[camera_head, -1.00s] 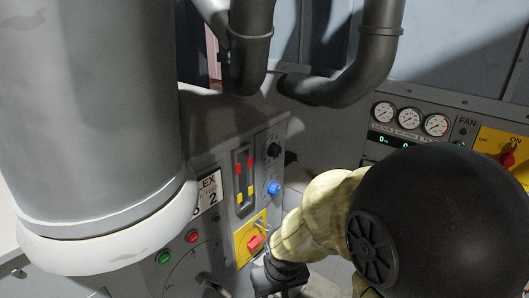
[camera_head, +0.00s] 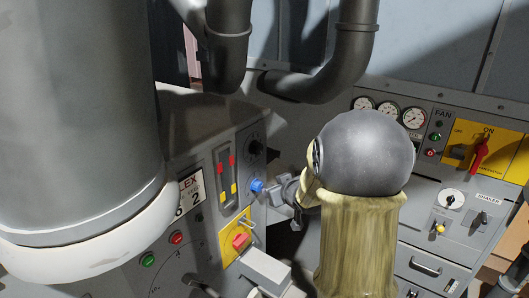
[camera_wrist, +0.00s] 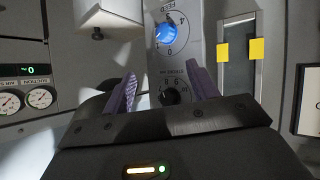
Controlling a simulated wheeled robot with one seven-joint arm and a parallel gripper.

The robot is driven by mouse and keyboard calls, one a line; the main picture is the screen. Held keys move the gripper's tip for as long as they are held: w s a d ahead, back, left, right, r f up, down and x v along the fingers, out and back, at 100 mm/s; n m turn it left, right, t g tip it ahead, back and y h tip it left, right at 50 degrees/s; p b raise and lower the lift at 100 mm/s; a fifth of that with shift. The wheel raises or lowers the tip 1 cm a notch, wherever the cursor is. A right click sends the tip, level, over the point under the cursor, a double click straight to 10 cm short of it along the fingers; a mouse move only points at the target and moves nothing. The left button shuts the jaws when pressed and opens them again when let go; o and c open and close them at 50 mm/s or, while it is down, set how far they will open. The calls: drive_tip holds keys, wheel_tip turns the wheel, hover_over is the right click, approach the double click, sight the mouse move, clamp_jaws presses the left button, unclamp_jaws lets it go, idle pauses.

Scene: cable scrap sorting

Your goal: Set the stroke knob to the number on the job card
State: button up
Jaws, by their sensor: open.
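A blue knob (camera_head: 256,185) and a black knob (camera_head: 255,148) above it sit on the grey panel. In the wrist view, the blue knob (camera_wrist: 166,33) has a printed dial, and the black knob (camera_wrist: 170,96) shows beyond the jaws, partly hidden. I cannot read for sure which label says stroke. A white card (camera_head: 190,190) with "LEX" and large digits, one a 2, is partly hidden by the big duct. My gripper (camera_head: 275,191) is beside the blue knob, to its right. In the wrist view my gripper (camera_wrist: 163,76) is open, its purple fingers apart with nothing between them.
Left of the knobs are slots with red and yellow sliders (camera_head: 227,175). A yellow plate with a red switch (camera_head: 240,241) lies below, and green (camera_head: 148,260) and red buttons (camera_head: 177,238) left of it. A fan panel with gauges (camera_head: 414,118) stands right.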

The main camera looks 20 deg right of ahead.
drive_tip(key=w+d+r+n+t+y, duration=0.3)
drive_tip(key=w+d+r+y, duration=0.1)
drive_tip(key=d, duration=0.3)
drive_tip(key=s+d+n+y, duration=0.3)
drive_tip(key=s+y, duration=0.2)
drive_tip(key=y, duration=0.1)
drive_tip(key=shift+d+r, duration=0.3)
drive_tip(key=shift+r, duration=0.1)
drive_tip(key=p, duration=0.8)
approach(260, 150)
drive_tip(key=x, duration=0.7)
drive_tip(key=shift+w+r, duration=0.1)
drive_tip(key=shift+w, duration=0.05)
drive_tip(key=shift+w+a, duration=0.25)
drive_tip(key=shift+w, duration=0.2)
